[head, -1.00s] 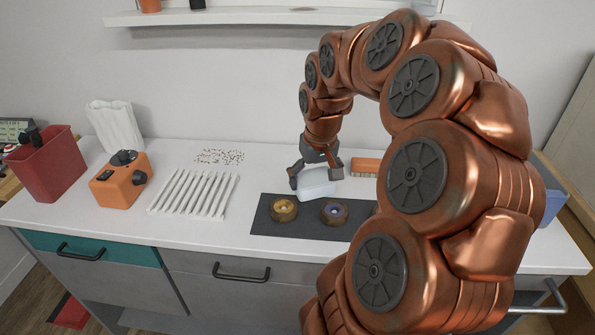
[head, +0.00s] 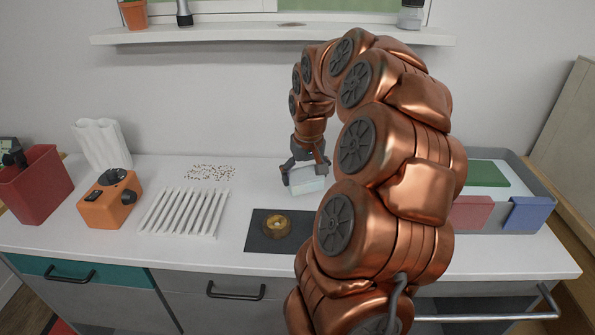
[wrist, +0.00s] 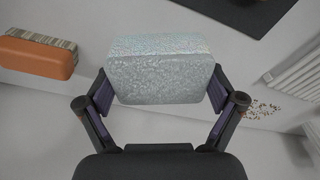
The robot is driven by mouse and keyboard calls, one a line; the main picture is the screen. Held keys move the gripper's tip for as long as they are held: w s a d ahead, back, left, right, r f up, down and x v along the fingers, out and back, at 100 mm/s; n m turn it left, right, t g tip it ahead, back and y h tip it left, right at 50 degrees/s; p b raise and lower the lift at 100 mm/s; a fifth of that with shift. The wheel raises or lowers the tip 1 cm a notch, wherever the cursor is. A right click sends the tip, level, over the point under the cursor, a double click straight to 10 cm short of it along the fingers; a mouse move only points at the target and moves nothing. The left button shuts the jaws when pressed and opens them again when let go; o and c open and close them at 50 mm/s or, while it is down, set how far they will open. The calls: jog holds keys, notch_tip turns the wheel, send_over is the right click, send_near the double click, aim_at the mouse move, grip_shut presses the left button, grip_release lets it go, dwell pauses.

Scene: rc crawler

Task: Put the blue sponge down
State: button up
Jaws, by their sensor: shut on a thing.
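My gripper (head: 306,165) is shut on a pale, speckled, faintly blue-grey sponge (head: 308,180), a rounded block. In the wrist view my two fingers (wrist: 160,98) grip it at its left and right ends, and the sponge (wrist: 158,72) sits level across them. In the head view it is over the white counter (head: 180,250), behind the dark mat. I cannot tell whether its underside touches the counter. My arm hides the area just to its right.
A dark mat (head: 259,242) with a brass-coloured round part (head: 276,226) lies in front. White slats (head: 185,212), an orange device (head: 107,200) and a red bin (head: 35,185) are left. An orange brush (wrist: 38,57) shows in the wrist view. A grey tray (head: 533,176) stands right.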

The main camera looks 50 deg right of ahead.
aim_at(298, 170)
jog(key=shift+w+d+f+p, duration=0.1)
jog(key=shift+w+d+p, duration=0.1)
jog(key=shift+w+d, duration=0.5)
jog(key=shift+w+d+f+p, duration=0.15)
jog(key=shift+w+d, duration=0.3)
jog(key=shift+w, duration=0.6)
jog(key=shift+w+d+p, duration=0.2)
jog(key=shift+w+d, duration=0.35)
jog(key=shift+w, duration=0.3)
jog(key=shift+w+d, duration=0.1)
jog(key=shift+w, duration=0.15)
notch_tip(298, 170, down, 3)
jog(key=shift+r+p, duration=0.2)
jog(key=shift+p, duration=0.3)
jog(key=shift+f, duration=0.5)
jog(key=shift+f, duration=0.2)
jog(key=o, duration=0.4)
jog(key=shift+o, duration=0.2)
